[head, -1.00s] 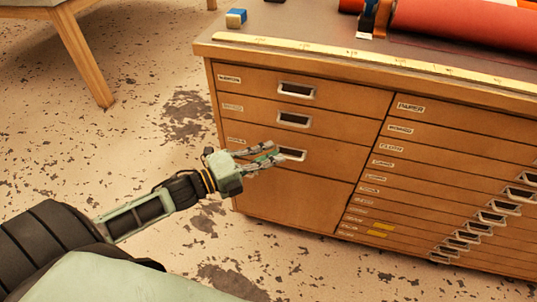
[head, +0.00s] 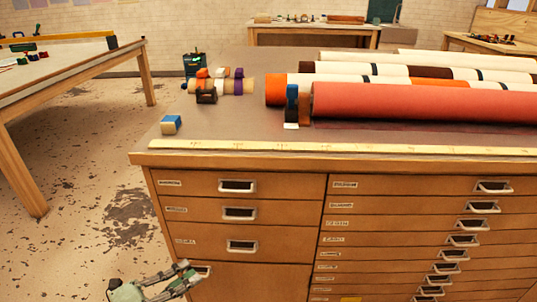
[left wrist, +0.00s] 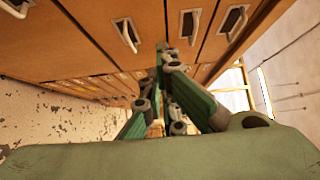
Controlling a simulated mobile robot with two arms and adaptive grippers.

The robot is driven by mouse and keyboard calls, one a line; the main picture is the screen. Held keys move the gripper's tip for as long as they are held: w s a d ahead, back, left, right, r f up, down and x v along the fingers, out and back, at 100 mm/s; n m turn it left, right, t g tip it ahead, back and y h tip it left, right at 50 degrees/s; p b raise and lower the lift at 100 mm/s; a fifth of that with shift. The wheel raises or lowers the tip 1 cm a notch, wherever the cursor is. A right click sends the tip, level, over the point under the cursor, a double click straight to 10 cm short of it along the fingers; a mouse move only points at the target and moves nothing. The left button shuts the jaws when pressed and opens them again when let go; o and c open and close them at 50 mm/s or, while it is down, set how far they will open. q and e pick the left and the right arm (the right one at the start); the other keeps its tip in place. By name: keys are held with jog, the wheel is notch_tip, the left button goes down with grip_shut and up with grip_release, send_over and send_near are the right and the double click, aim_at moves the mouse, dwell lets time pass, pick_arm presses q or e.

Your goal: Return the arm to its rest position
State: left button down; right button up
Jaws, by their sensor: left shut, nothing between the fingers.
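My left gripper (head: 186,274) shows at the bottom left of the head view, low in front of the wooden drawer cabinet (head: 285,212). It is shut and empty, with its green and grey fingers pointing right toward the lower drawers. The left wrist view also shows the fingers (left wrist: 164,72) together, with the cabinet front and its drawer handles beyond them. Whether the fingertips touch the cabinet cannot be told. Most of my left arm is below the head view's edge. My right gripper is in neither view.
A yellow ruler (head: 340,149) lies along the cabinet top's front edge. A red roll (head: 420,103), other rolls, tape rolls (head: 238,86) and a blue-and-white block (head: 171,124) rest on top. A table (head: 75,70) stands at the left. The floor (head: 95,215) between is clear.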

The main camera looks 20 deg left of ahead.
pick_arm(q)
jog(key=a+f+n+g+y, duration=0.3)
jog(key=f+n+y, duration=0.6)
jog(key=f+n, duration=0.65)
jog(key=s+d+f+n+g+y, duration=0.1)
jog(key=s+d+f+n+g, duration=0.1)
jog(key=s+d+f+g, duration=0.3)
jog(key=s+f+n, duration=0.2)
jog(key=f, duration=0.5)
jog(key=s+d+f+n+g, duration=0.3)
jog(key=s+d+f+g, duration=0.2)
jog(key=s+d, duration=0.3)
jog(key=s+a+f+p, duration=0.1)
jog(key=s+p, duration=0.7)
jog(key=s, duration=0.1)
jog(key=s+a+f+g+p, duration=0.1)
jog(key=s+a+f+p, duration=0.1)
jog(key=s+p, duration=0.7)
jog(key=shift+s+f, duration=0.2)
jog(key=shift+s, duration=0.05)
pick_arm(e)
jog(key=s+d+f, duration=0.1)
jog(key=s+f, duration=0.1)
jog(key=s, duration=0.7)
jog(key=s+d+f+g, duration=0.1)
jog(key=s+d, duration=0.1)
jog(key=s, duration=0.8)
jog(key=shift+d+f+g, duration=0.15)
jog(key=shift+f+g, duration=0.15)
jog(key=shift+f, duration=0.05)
